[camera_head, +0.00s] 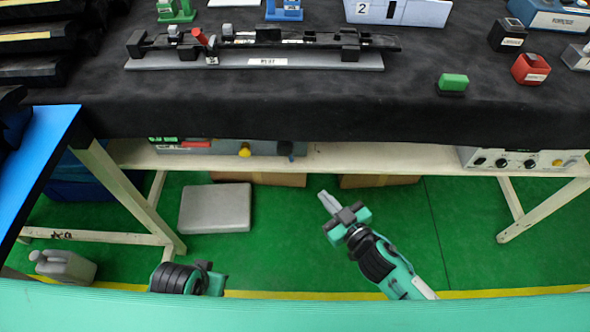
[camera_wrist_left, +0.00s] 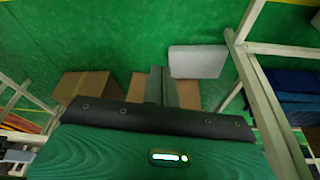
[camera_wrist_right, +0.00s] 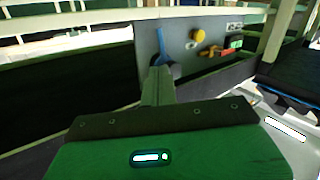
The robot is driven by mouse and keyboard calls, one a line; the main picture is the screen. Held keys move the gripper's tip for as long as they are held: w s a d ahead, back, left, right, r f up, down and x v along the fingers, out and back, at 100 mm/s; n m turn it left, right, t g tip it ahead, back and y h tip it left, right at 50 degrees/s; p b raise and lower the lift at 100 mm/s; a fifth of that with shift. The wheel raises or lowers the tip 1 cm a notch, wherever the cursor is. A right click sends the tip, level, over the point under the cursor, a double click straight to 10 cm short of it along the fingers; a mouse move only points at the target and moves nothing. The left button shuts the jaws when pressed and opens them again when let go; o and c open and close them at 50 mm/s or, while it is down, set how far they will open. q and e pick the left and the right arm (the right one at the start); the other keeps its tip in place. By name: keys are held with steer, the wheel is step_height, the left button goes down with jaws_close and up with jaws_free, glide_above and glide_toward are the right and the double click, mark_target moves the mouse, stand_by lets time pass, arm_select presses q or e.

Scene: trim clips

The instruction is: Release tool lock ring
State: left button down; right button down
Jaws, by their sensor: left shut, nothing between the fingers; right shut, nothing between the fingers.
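My right gripper (camera_head: 327,201) is over the green floor in front of the table, below the tabletop edge. Its fingers are together and empty, and they show in the right wrist view (camera_wrist_right: 158,82). My left gripper's wrist shows low at the left in the head view, with its fingers hard to see there. In the left wrist view the left gripper (camera_wrist_left: 161,84) has its fingers together and empty, above the floor. I cannot make out a tool lock ring in any view.
On the black-covered table, a long black part (camera_head: 300,38) with a red peg (camera_head: 200,36) lies on a grey plate (camera_head: 310,58). A green block (camera_head: 453,82) and a red block (camera_head: 530,69) stand right. A grey case (camera_head: 215,208) lies on the floor; table legs flank the open floor.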

mark_target(291, 158)
steer(key=x, duration=1.3)
steer(key=shift+s, duration=0.1)
arm_select(q)
steer(key=shift+r, duration=0.55)
arm_select(e)
steer(key=shift+w+a, duration=0.35)
steer(key=shift+w, duration=0.1)
arm_select(q)
steer(key=shift+f+b, duration=0.1)
steer(key=shift+b, duration=0.2)
